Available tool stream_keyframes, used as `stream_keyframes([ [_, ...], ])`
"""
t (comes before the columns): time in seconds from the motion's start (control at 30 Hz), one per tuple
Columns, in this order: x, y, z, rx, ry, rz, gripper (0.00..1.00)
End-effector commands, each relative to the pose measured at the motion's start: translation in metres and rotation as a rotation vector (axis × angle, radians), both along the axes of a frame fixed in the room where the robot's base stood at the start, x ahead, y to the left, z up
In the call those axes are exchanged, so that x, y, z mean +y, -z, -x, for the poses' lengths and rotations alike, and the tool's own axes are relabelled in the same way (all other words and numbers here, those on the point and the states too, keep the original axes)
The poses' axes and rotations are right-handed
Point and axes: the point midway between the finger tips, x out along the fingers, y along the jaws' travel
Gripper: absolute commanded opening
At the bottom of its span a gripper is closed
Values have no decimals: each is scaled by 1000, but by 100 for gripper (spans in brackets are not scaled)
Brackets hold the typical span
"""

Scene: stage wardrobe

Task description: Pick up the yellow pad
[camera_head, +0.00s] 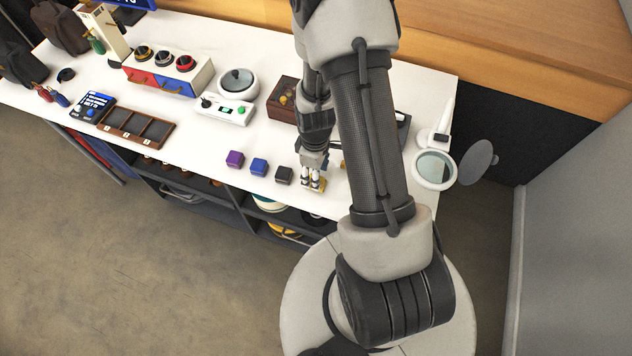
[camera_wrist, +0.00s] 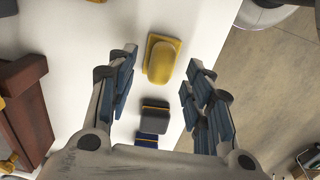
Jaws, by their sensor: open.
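The yellow pad (camera_wrist: 163,60) lies on the white table in the wrist view, a yellow block with a rounded, paler top. My gripper (camera_wrist: 161,66) is open, with one finger on each side of the pad; neither finger visibly touches it. In the head view my gripper (camera_head: 311,180) points down near the table's front edge. There the yellow pad (camera_head: 320,186) is mostly hidden behind the fingers, with only yellow bits showing.
A black block (camera_head: 284,175), a blue block (camera_head: 259,167) and a purple block (camera_head: 235,159) stand in a row left of my gripper. A brown wooden box (camera_head: 283,104) sits behind. A round magnifier-like device (camera_head: 435,168) stands at the right end.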

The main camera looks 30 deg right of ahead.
Motion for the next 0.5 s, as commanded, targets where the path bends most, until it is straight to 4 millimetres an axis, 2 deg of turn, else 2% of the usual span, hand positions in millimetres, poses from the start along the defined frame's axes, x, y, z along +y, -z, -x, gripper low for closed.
stream_keyframes([
  [0.03,-1,13,4,3,2,-1,47],
  [0.17,-1,28,3,2,0,-1,47],
  [0.4,-1,29,3,0,0,0,47],
  [0.5,-1,29,3,0,-1,0,40],
])
